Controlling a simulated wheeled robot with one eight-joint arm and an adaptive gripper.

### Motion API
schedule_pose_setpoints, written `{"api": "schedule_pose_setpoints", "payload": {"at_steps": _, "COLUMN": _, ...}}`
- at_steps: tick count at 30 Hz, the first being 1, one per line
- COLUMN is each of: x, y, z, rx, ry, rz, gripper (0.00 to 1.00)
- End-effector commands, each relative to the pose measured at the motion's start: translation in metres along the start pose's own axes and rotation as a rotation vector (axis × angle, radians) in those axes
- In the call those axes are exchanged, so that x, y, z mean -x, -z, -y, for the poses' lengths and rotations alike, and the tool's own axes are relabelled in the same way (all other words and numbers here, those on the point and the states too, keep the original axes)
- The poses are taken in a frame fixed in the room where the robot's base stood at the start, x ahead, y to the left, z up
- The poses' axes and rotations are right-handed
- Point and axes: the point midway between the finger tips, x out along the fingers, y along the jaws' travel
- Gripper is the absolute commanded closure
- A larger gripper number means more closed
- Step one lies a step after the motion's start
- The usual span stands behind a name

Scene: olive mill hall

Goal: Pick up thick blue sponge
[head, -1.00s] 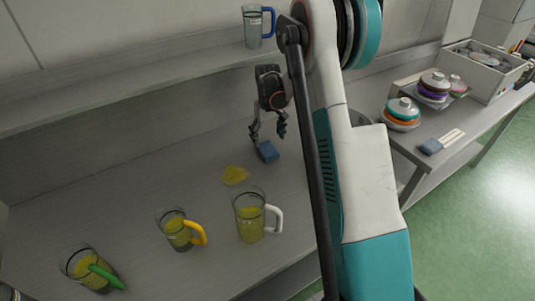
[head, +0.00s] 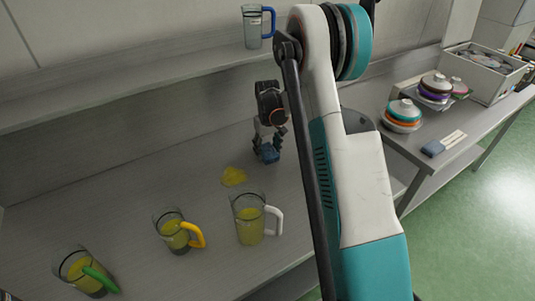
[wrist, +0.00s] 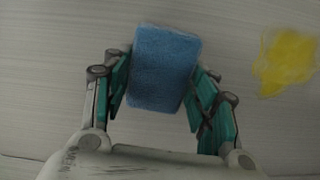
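The thick blue sponge (head: 268,154) lies at the back of the steel worktop (head: 120,190). In the wrist view the blue sponge (wrist: 163,70) sits between the green finger pads, turned slightly. My gripper (head: 267,146) points down over it, with one finger on each side. In the wrist view my gripper (wrist: 162,82) has its pads at or very near both sides of the sponge. I cannot tell whether they press on it. The sponge's underside is hidden, and no lift off the worktop is clear.
A yellow patch (head: 233,176) lies left of the sponge. Mugs with white (head: 248,222), yellow (head: 174,235) and green (head: 78,272) handles stand in front. A blue-handled mug (head: 252,28) is on the shelf. Another blue block (head: 433,148) lies on the right table.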

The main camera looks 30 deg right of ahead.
Motion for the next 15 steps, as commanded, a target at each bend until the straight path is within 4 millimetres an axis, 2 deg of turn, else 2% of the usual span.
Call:
{"api": "schedule_pose_setpoints", "payload": {"at_steps": 10, "x": 0.002, "y": 0.000, "z": 0.000, "rx": 0.000, "ry": 0.000, "rz": 0.000, "gripper": 0.63}}
{"api": "schedule_pose_setpoints", "payload": {"at_steps": 15, "x": 0.014, "y": 0.000, "z": 0.000, "rx": 0.000, "ry": 0.000, "rz": 0.000, "gripper": 0.63}}
